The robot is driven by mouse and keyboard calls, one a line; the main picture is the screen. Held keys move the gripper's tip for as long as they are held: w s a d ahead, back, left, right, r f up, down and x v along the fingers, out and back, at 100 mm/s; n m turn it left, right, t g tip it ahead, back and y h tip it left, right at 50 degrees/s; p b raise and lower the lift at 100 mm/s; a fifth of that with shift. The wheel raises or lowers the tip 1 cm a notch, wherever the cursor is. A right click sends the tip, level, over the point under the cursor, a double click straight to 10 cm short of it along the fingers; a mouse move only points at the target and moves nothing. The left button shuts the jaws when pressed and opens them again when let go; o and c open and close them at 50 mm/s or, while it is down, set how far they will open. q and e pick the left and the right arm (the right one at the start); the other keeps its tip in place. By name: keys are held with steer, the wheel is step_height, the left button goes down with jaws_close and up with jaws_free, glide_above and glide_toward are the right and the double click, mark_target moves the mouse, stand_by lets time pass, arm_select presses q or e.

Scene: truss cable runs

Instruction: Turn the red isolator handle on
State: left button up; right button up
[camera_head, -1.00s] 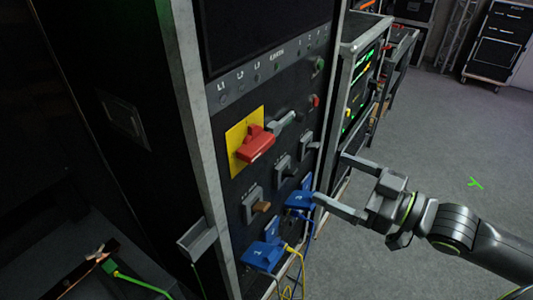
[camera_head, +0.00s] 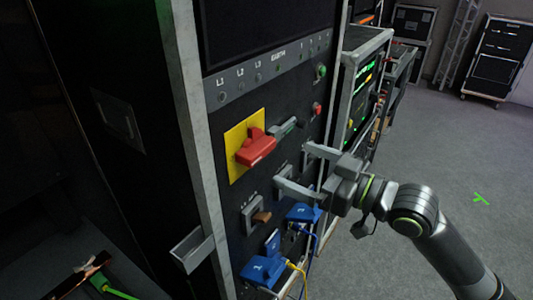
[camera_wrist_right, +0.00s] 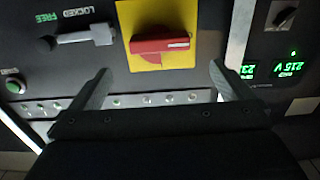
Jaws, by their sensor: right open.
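The red isolator handle (camera_head: 257,148) sits on a yellow plate (camera_head: 236,168) on the front of the rack panel. In the right wrist view the red handle (camera_wrist_right: 160,45) lies crosswise, in line with the gap between my fingers. My right gripper (camera_head: 293,166) is open and empty, in front of the panel to the right of the handle, apart from it. Its fingers also show in the wrist view (camera_wrist_right: 158,72), one on each side below the handle. My left gripper is not in view.
A grey lever (camera_head: 284,128) is beside the handle; the words LOCKED and FREE stand by it in the wrist view (camera_wrist_right: 85,38). Blue connectors (camera_head: 262,268) with cables and a brown-tipped switch (camera_head: 260,217) are below. Open floor (camera_head: 430,150) lies to the right.

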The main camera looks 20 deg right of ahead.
mark_target(266, 152)
steer(key=shift+p+x, duration=0.3)
steer(key=shift+x, duration=3.85)
steer(key=c, duration=0.9)
steer(key=shift+r+m+p, duration=0.15)
steer(key=shift+m+p, duration=1.65)
steer(key=shift+p, duration=0.05)
steer(key=m+p, duration=0.4)
steer(key=m, duration=0.1)
steer(key=shift+w+d+p, duration=0.1)
steer(key=shift+d+p, duration=0.05)
steer(key=shift+p, duration=0.2)
steer(key=m+p, duration=0.4)
steer(key=m, duration=0.1)
steer(key=shift+m, duration=0.4)
steer(key=shift+f+m+p, duration=0.2)
steer(key=shift+m+p, duration=0.45)
steer(key=shift+m, duration=0.25)
steer(key=shift+f+m+p, duration=0.2)
steer(key=shift+m+p, duration=0.4)
steer(key=shift+m, duration=0.3)
